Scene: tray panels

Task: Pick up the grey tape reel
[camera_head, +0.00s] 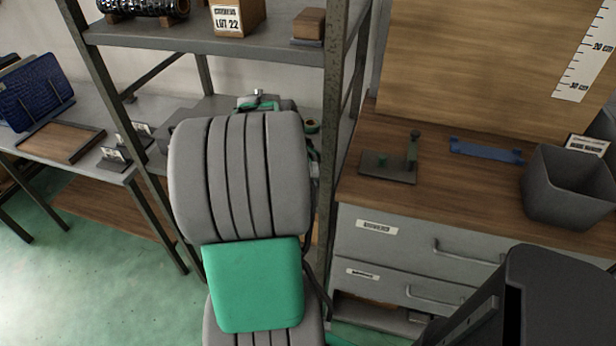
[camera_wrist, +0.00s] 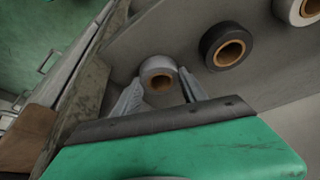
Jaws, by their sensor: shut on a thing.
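The grey tape reel (camera_wrist: 154,64), with a tan cardboard core, shows in the wrist view between the two fingers of my gripper (camera_wrist: 161,77). The fingers are shut on it, one on each side. Its lower edge is near the grey surface below it, and I cannot tell whether it is touching or lifted. In the head view my grey and green arm covers this spot, so the reel and the fingertips are hidden there.
A black reel (camera_wrist: 209,46) lies just right of the grey one, with a white reel (camera_wrist: 283,9) farther right. A shelf post (camera_head: 333,150) stands close beside my arm. A grey bin (camera_head: 545,205) and a blue bracket (camera_head: 485,151) sit on the right counter.

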